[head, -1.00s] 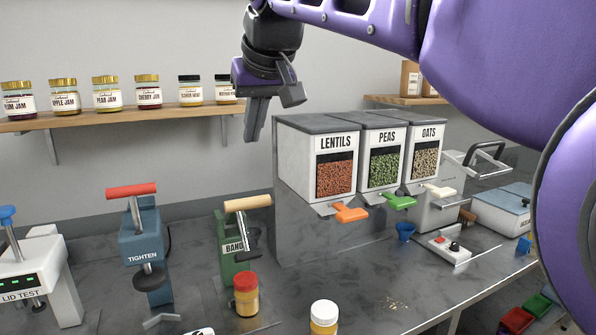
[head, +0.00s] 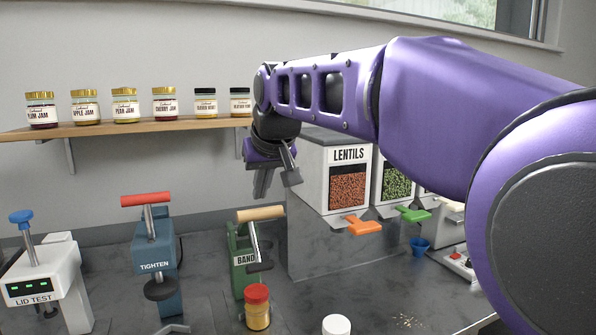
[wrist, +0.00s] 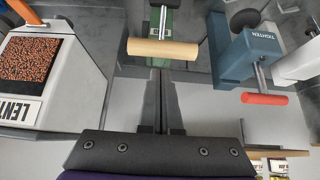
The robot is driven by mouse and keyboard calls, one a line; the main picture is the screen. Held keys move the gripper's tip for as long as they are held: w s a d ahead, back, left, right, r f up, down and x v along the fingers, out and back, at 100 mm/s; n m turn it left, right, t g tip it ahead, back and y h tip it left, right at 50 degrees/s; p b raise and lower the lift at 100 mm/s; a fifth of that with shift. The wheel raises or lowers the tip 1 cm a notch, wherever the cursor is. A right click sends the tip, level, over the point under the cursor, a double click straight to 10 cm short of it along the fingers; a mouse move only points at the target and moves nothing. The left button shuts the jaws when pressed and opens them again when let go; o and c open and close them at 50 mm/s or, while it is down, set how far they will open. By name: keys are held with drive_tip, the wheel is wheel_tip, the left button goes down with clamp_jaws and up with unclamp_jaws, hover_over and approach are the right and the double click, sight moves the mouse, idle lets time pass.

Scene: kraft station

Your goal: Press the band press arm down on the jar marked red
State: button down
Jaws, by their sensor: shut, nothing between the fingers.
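The green band press (head: 243,268) stands on the counter, its arm raised with a wooden handle (head: 260,213) on top. The wooden handle also shows in the wrist view (wrist: 162,48), just beyond my fingertips. A jar with a red lid (head: 257,306) and yellowish contents stands at the front of the press, below and in front of its dark pad. My gripper (head: 263,192) is shut and empty, pointing down above the wooden handle in the head view. In the wrist view my gripper (wrist: 160,80) has its fingers together. I see no contact with the handle.
The blue tighten press (head: 155,260) with a red handle and the white lid tester (head: 45,280) stand to the left. The lentils dispenser (head: 347,180) stands close on the right. A white-lidded jar (head: 337,325) is at the front. A shelf (head: 120,129) of jars runs behind.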

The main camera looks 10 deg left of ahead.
drive_tip(key=shift+s+f, duration=0.1)
drive_tip(key=shift+f, duration=0.55)
